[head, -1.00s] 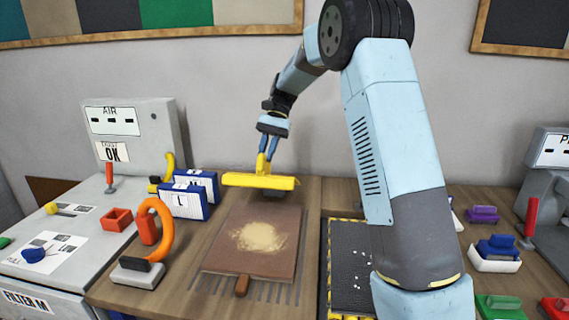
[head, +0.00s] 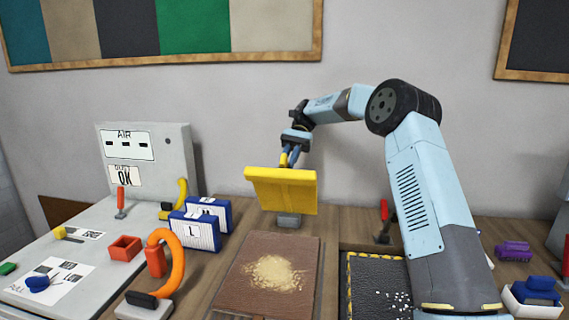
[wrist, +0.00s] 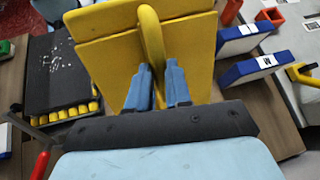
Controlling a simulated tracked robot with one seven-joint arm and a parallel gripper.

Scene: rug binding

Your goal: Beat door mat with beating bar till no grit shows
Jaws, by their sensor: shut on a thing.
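My gripper (head: 290,157) is shut on the handle of the yellow beating bar (head: 282,190). The bar is in the air above the back edge of the brown door mat (head: 240,292), its broad face tilted toward the head camera. The mat lies flat on the bench with a tan patch of grit (head: 277,272) near its middle. In the wrist view, my blue fingers (wrist: 158,88) close around the bar's curved handle (wrist: 151,40). The yellow plate (wrist: 100,55) hides the mat there.
A black mat with yellow edging and white specks (head: 375,285) lies to the right. Blue-and-white blocks (head: 192,231), an orange hose (head: 176,262) and a red box (head: 125,248) stand left. A grey AIR panel (head: 148,160) stands at back left.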

